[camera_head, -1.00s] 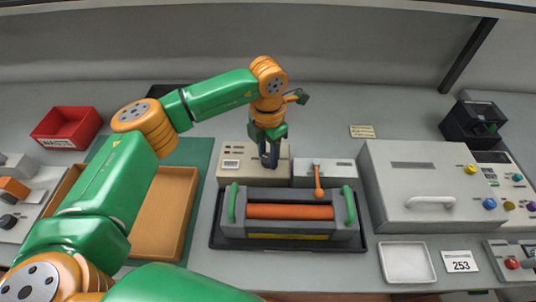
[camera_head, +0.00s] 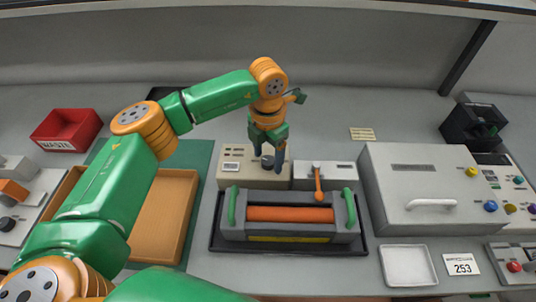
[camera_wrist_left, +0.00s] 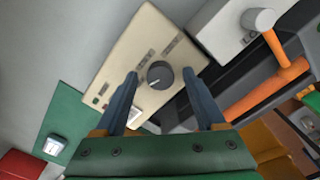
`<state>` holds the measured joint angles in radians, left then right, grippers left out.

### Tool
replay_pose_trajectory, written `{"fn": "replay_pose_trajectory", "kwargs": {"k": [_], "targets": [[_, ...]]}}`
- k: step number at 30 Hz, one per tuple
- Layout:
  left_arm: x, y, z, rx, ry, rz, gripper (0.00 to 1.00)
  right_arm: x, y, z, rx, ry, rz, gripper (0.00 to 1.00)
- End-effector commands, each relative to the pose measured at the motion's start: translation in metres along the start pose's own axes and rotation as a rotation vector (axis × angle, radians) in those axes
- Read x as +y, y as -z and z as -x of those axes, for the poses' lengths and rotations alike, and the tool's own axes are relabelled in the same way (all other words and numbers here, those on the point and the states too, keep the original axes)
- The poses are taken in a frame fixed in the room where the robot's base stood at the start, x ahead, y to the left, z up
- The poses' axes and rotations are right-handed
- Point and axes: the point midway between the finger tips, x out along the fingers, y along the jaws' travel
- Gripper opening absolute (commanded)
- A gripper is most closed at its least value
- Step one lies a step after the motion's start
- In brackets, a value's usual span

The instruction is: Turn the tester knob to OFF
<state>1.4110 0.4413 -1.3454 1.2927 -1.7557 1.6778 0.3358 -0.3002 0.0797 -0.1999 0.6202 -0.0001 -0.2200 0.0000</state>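The tester (camera_head: 232,172) is a beige box behind the cartridge cradle. Its dark round knob (camera_head: 267,161) is on the top panel, and the knob also shows in the left wrist view (camera_wrist_left: 160,74). A small light mark is visible on the knob, but the panel lettering is too small to read. My left gripper (camera_head: 269,163) is over the tester, pointing down. In the left wrist view its two fingers (camera_wrist_left: 159,74) are spread on either side of the knob, with a visible gap on both sides. My right gripper is not in view.
A grey cradle (camera_head: 240,231) with an orange roller (camera_head: 290,214) and green handles stands in front of the tester. A small unit with an orange lever (camera_head: 318,184) is right beside it. A large grey box (camera_head: 400,175) is farther right. A brown tray (camera_head: 165,215) lies left.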

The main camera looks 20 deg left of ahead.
Motion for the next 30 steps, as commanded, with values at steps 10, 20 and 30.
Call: {"fn": "replay_pose_trajectory", "kwargs": {"k": [10,20,30], "targets": [[0.000,-0.001,0.025,-0.004,-0.001,-0.001,0.72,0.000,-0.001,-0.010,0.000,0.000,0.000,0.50],[0.000,0.000,0.071,0.000,0.000,0.000,0.72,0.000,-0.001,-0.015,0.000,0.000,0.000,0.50],[0.000,0.000,0.071,0.001,0.001,0.000,0.72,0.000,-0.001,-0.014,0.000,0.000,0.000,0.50]]}}
